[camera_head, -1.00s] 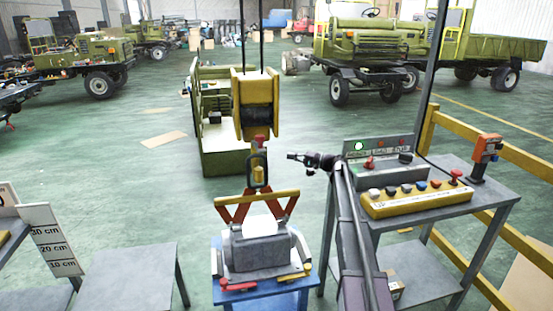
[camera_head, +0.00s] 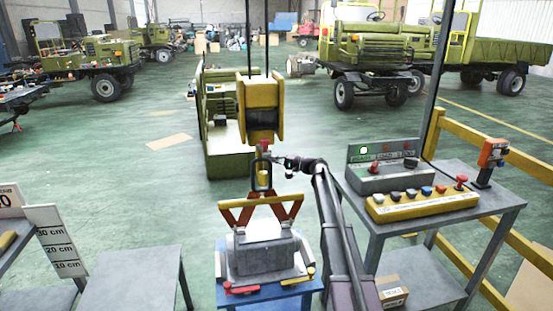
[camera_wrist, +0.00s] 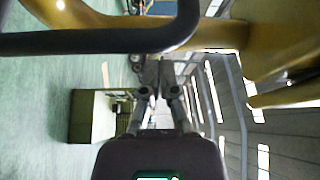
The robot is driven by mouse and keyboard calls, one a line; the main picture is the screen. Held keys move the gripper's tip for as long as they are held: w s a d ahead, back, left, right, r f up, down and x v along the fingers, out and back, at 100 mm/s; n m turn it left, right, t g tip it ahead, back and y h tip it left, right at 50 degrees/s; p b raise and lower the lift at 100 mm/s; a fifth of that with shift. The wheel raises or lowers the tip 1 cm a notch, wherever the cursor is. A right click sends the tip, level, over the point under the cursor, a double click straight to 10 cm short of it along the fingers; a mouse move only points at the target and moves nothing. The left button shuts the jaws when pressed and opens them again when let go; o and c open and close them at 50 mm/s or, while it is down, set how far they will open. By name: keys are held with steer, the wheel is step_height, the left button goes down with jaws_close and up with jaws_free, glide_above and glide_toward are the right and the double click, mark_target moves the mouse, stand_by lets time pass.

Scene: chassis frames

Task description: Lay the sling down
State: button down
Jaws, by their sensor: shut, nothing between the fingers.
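The sling (camera_head: 262,203) has red V-shaped straps and a yellow bar. It stands upright over a grey block-like load (camera_head: 262,252) on a small blue table (camera_head: 295,291). A yellow hook (camera_head: 263,178) with a dark oval ring sits above the bar, under the yellow hoist block (camera_head: 260,108). My gripper (camera_head: 280,163) is just right of the hook; I cannot tell whether it touches. In the wrist view my gripper (camera_wrist: 160,64) has its fingers together and empty. A dark curved bar (camera_wrist: 100,40) and a blurred yellow part cross close in front of the wrist camera.
A control stand with a yellow button box (camera_head: 421,204) is at the right, beside a yellow railing (camera_head: 470,142). A bare grey table (camera_head: 130,278) and a height scale (camera_head: 58,240) are at left. Green floor lies open behind; trucks stand at the back.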

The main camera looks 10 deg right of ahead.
steer(key=shift+s+a+f, duration=0.1)
steer(key=shift+s+a, duration=0.05)
steer(key=shift+s, duration=0.8)
